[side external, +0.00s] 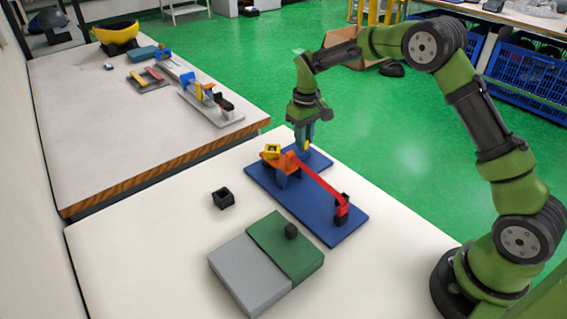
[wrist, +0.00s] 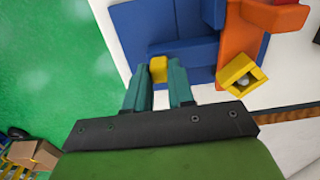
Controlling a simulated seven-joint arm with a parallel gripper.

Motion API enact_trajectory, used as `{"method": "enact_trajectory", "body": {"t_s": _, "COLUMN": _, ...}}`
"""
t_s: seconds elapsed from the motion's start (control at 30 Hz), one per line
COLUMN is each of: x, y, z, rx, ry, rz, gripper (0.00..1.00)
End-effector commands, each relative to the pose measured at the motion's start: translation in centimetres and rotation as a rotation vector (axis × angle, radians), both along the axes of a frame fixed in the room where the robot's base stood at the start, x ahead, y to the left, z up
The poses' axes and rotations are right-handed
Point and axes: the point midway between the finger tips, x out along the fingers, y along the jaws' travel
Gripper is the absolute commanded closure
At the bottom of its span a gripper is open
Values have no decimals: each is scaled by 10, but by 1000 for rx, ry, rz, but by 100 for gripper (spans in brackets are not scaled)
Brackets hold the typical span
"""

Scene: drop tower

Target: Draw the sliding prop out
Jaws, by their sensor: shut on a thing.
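My gripper (side external: 304,141) is at the far edge of the blue base board (side external: 318,220), fingers pointing down. Its two teal fingers are shut on a small yellow block (wrist: 158,69), which also shows low between them in the side view (side external: 306,147). The yellow block adjoins a blue bar (wrist: 188,52) running toward the orange part; it looks like the end of the sliding prop, but I cannot tell how they join. An orange piece (side external: 283,163) stands on the board with a yellow hollow box (side external: 272,150) at its top. The prop's inner end is hidden.
A red-orange sloping arm (side external: 318,183) runs to a red and black piece (side external: 341,209). The table's left front is clear.

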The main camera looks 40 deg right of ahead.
Motion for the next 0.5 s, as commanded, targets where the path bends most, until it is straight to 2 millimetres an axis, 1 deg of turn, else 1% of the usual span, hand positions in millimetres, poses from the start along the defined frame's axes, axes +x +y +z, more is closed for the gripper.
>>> {"method": "enact_trajectory", "body": {"t_s": 0.03, "x": 0, "y": -12, "z": 1, "rx": -1, "ry": -1, "rz": -7, "gripper": 100}}
{"method": "enact_trajectory", "body": {"t_s": 0.1, "x": 0, "y": -23, "z": 1, "rx": -1, "ry": -1, "rz": -6, "gripper": 100}}
{"method": "enact_trajectory", "body": {"t_s": 0.17, "x": 0, "y": -29, "z": 1, "rx": -1, "ry": -1, "rz": -4, "gripper": 100}}
{"method": "enact_trajectory", "body": {"t_s": 0.23, "x": 0, "y": -32, "z": 1, "rx": -2, "ry": -2, "rz": -3, "gripper": 100}}
{"method": "enact_trajectory", "body": {"t_s": 0.47, "x": 0, "y": -34, "z": 1, "rx": -6, "ry": -3, "rz": -3, "gripper": 100}}
{"method": "enact_trajectory", "body": {"t_s": 0.5, "x": 0, "y": -35, "z": 1, "rx": -7, "ry": -3, "rz": -4, "gripper": 74}}
